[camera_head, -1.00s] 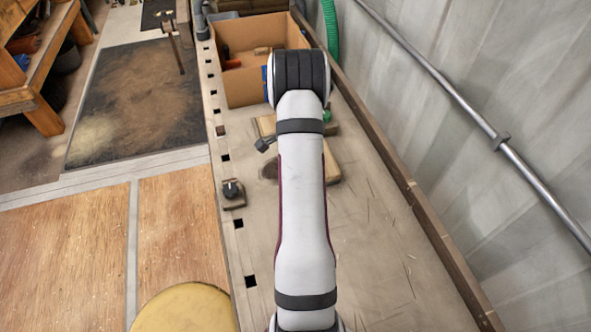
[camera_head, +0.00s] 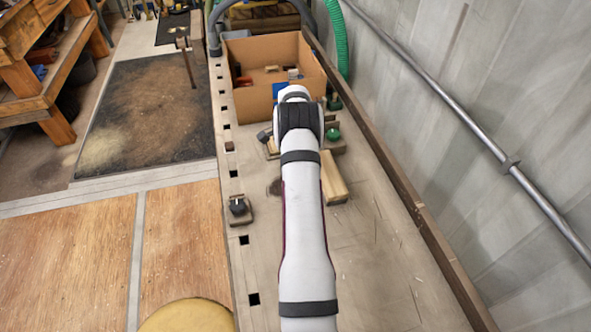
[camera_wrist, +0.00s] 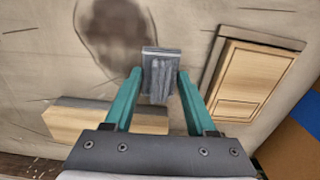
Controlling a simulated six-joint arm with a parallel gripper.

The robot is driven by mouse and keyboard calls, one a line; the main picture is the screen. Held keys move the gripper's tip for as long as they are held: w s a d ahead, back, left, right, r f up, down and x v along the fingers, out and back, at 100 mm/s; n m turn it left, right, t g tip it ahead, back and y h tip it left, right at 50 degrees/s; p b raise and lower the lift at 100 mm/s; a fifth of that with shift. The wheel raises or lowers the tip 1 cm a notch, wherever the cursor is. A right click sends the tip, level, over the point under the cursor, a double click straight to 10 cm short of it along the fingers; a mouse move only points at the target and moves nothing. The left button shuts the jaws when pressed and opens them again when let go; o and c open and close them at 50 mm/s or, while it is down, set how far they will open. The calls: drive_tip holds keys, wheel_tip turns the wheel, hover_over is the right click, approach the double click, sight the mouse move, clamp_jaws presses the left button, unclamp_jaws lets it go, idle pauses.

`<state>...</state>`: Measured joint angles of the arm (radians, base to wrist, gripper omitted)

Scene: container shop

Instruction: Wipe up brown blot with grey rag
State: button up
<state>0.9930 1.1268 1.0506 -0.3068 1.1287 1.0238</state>
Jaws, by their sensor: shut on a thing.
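The brown blot (camera_wrist: 115,36) is a dark, roughly oval stain on the worktop, in the upper left of the wrist view. A bit of it shows in the head view (camera_head: 275,186), just left of my arm, which hides the rest. My gripper (camera_wrist: 159,76) has its teal fingers shut on the grey rag (camera_wrist: 160,72), a small folded piece. In the wrist view the rag is just right of and below the blot, with its upper left corner close to the blot's edge. I cannot tell whether it touches the worktop. The head view hides gripper and rag.
A wooden block (camera_wrist: 70,118) lies below the blot in the wrist view. A framed wooden panel (camera_wrist: 255,80) lies right of the rag. An open cardboard box (camera_head: 245,105) with small items stands at the far end. A dark-knobbed fixture (camera_head: 238,208) sits at the left edge.

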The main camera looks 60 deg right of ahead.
sight(270, 175)
drive_tip(key=shift+w+a, duration=0.6)
drive_tip(key=shift+a, duration=0.05)
drive_tip(key=shift+s+a, duration=3.75)
drive_tip(key=shift+w+a, duration=0.4)
drive_tip(key=shift+a, duration=0.15)
drive_tip(key=shift+w, duration=0.3)
drive_tip(key=shift+w+d, duration=3.65)
drive_tip(key=shift+w, duration=0.1)
drive_tip(key=shift+w+a, duration=0.5)
drive_tip(key=shift+a, duration=0.1)
drive_tip(key=shift+s+a, duration=3.7)
drive_tip(key=shift+w+a, duration=0.4)
drive_tip(key=shift+a, duration=0.15)
drive_tip(key=shift+w, duration=0.25)
drive_tip(key=shift+w+d, duration=3.7)
drive_tip(key=shift+w, duration=0.05)
wheel_tip(270, 175, up, 8)
drive_tip(key=shift+s, duration=0.1)
